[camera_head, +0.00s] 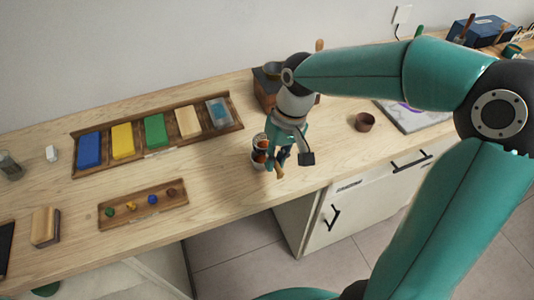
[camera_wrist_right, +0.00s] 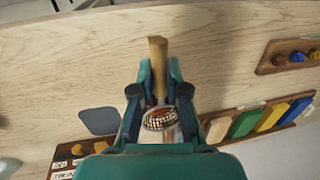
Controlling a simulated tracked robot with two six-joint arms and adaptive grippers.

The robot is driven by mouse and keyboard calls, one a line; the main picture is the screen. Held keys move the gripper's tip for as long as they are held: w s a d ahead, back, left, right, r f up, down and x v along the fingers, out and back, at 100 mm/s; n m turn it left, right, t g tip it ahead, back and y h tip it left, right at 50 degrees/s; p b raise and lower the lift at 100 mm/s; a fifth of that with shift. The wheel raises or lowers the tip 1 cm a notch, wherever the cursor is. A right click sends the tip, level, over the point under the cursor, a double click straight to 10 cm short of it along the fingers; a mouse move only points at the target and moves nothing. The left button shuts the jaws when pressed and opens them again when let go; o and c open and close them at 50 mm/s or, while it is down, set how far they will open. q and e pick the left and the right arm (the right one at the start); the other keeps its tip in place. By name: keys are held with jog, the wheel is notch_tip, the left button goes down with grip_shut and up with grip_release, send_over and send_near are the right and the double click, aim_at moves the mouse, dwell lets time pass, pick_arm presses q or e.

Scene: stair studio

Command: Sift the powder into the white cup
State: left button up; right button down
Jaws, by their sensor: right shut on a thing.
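My right gripper (camera_head: 280,157) is shut on a wooden-handled sieve, low over the middle of the counter. Its wooden handle (camera_head: 279,173) sticks out below the fingers. The sieve's round bowl (camera_head: 261,141) has a mesh pattern with orange-brown powder. In the right wrist view the handle (camera_wrist_right: 158,68) rises between the fingers of the right gripper (camera_wrist_right: 159,88) and the mesh bowl (camera_wrist_right: 158,119) with brown powder lies below. A pale cup (camera_head: 257,158) shows partly under the bowl; the gripper hides much of it, and I cannot tell whether they touch. My left gripper is not in view.
A wooden tray (camera_head: 104,163) of coloured blocks and a smaller tray (camera_head: 143,222) of small knobs lie to the left. A dark wooden box (camera_head: 264,91) stands behind the gripper. A small brown bowl (camera_head: 364,122) stands to the right. Bare counter lies between the trays and the cup.

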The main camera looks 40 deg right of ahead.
jog(key=shift+a, duration=0.55)
jog(key=shift+d, duration=0.6)
jog(key=shift+s+a, duration=0.1)
jog(key=shift+a, duration=1.05)
jog(key=d, duration=0.2)
jog(key=shift+d, duration=0.4)
jog(key=shift+a, duration=0.15)
jog(key=shift+r, duration=0.15)
notch_tip(320, 180, up, 5)
jog(key=p, duration=0.4)
jog(key=shift+f, duration=0.2)
